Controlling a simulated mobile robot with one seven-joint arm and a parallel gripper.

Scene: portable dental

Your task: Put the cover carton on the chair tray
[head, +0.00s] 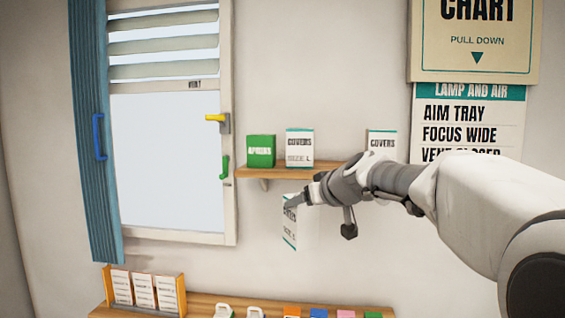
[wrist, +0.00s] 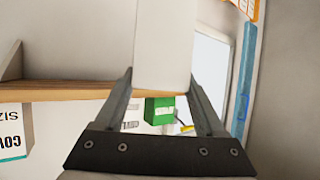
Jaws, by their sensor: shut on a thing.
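A white cover carton with a teal edge (head: 289,222) is held in my gripper (head: 308,195), below the front of the wall shelf and slightly tilted. In the wrist view the carton (wrist: 164,45) shows as a plain white block between the two fingers of my gripper (wrist: 162,85), which are shut on it. Two similar cartons stand on the shelf: one marked COVERS SIZE L (head: 300,148) and one marked COVERS (head: 382,144), partly hidden by my arm. The chair tray is not in view.
A green box (head: 261,151) stands on the wooden shelf (head: 274,173); it also shows in the wrist view (wrist: 159,110). A window (head: 165,160) with a blue shutter (head: 95,130) is at left. A lower shelf (head: 205,301) bears a card rack (head: 143,290) and several small coloured items. Charts (head: 475,45) hang at right.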

